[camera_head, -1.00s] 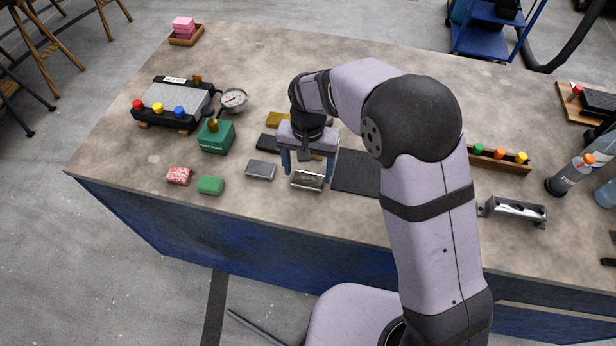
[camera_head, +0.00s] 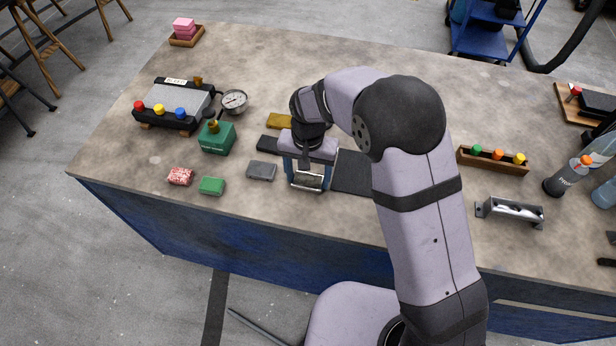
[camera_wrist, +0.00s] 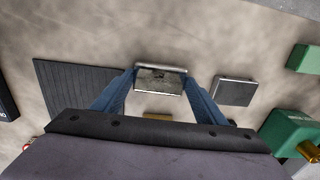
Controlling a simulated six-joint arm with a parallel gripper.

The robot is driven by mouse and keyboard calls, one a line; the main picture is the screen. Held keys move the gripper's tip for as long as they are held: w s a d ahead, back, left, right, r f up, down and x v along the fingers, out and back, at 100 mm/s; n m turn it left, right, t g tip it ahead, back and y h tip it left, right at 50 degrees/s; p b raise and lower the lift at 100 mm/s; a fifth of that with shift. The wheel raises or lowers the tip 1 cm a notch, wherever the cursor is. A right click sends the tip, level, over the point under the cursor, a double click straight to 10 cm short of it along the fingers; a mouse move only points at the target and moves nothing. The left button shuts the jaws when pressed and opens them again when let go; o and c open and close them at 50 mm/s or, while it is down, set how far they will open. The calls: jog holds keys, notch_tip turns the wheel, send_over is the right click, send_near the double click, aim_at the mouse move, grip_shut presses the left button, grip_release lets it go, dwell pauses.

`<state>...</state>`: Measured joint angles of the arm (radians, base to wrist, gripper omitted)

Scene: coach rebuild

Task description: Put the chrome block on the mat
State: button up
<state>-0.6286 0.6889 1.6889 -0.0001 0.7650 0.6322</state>
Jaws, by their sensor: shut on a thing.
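The shiny chrome block (camera_head: 309,181) is between the fingers of my gripper (camera_head: 307,184), which is shut on it. In the wrist view the chrome block (camera_wrist: 159,79) shows between the two blue fingertips (camera_wrist: 160,85), with its top and one side visible. I cannot tell whether it is clear of the table. The dark ribbed mat (camera_head: 352,172) lies just to the right of the gripper, partly hidden by my arm. In the wrist view the mat (camera_wrist: 72,88) lies flat to the left of the block, with nothing on its visible part.
A grey block (camera_head: 262,171) lies close left of the gripper. A green block (camera_head: 211,186) and a red speckled block (camera_head: 180,176) lie further left. A green box (camera_head: 217,138) stands behind them.

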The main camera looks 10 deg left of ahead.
aim_at(308, 180)
notch_tip(308, 180, up, 10)
jog(key=b, duration=0.3)
jog(key=w+d, duration=0.3)
jog(key=d, duration=0.4)
jog(key=w+d, duration=0.3)
jog(key=d, duration=0.4)
jog(key=shift+w+r+p, duration=0.25)
jog(key=shift+w+p, duration=0.05)
jog(key=shift+p, duration=0.1)
jog(key=shift+f+p, duration=1.5)
jog(key=shift+f, duration=3.5)
jog(key=shift+f, duration=0.2)
jog(key=o, duration=1.3)
